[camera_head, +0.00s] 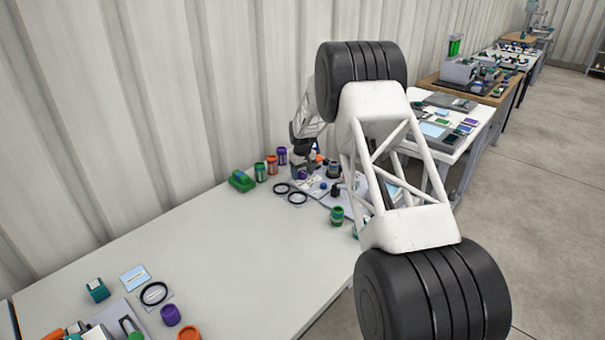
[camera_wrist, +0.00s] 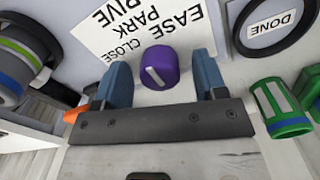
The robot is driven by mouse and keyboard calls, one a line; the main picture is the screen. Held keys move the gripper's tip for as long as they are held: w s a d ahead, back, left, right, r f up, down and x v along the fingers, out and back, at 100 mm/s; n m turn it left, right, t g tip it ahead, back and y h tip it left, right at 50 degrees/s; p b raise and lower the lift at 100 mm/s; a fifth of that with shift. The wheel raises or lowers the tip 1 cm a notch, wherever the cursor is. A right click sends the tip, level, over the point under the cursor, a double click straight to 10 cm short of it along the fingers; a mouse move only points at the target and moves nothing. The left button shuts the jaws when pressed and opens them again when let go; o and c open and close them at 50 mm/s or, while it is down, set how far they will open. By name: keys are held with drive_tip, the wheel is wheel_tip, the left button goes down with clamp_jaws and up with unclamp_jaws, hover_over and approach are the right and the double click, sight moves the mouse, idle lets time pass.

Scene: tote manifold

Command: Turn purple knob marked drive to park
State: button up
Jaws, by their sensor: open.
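The purple knob (camera_wrist: 159,68) shows in the wrist view with a white pointer line on its face. It sits on a light panel beside a white label card (camera_wrist: 130,25) that reads upside down, with the words DRIVE, PARK, RELEASE and CLOSE partly cut off. My gripper (camera_wrist: 164,80) is open, with one blue finger on each side of the knob and a visible gap at both sides. I cannot tell how deep the fingers reach around it. In the head view my arm hides most of this spot, and the gripper is near the panel at the far end of the table.
A black ring with a DONE card (camera_wrist: 283,22) lies at upper right in the wrist view. A green and blue container (camera_wrist: 280,108) stands at right, and a striped cylinder (camera_wrist: 22,60) at left. The long white table (camera_head: 210,235) is mostly clear in its middle.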

sight(303, 173)
drive_tip(key=shift+r, duration=3.85)
drive_tip(key=shift+r, duration=0.1)
drive_tip(key=shift+s+d+r, duration=0.1)
drive_tip(key=shift+s+r, duration=0.1)
drive_tip(key=s+d+r+m, duration=0.1)
drive_tip(key=s+d+r, duration=0.2)
drive_tip(key=s+r, duration=0.65)
drive_tip(key=s+d+r+m+t, duration=0.1)
drive_tip(key=s+d+r, duration=0.2)
drive_tip(key=s+r, duration=0.7)
drive_tip(key=s+d+r+m, duration=0.1)
drive_tip(key=s+d+r, duration=0.3)
drive_tip(key=s, duration=1)
drive_tip(key=s+d+f+m, duration=0.1)
drive_tip(key=s, duration=1.8)
drive_tip(key=s+d+f+m+t, duration=0.1)
drive_tip(key=s+d, duration=0.1)
drive_tip(key=s, duration=1.6)
drive_tip(key=shift+s+m+t, duration=0.3)
drive_tip(key=shift+s, duration=0.1)
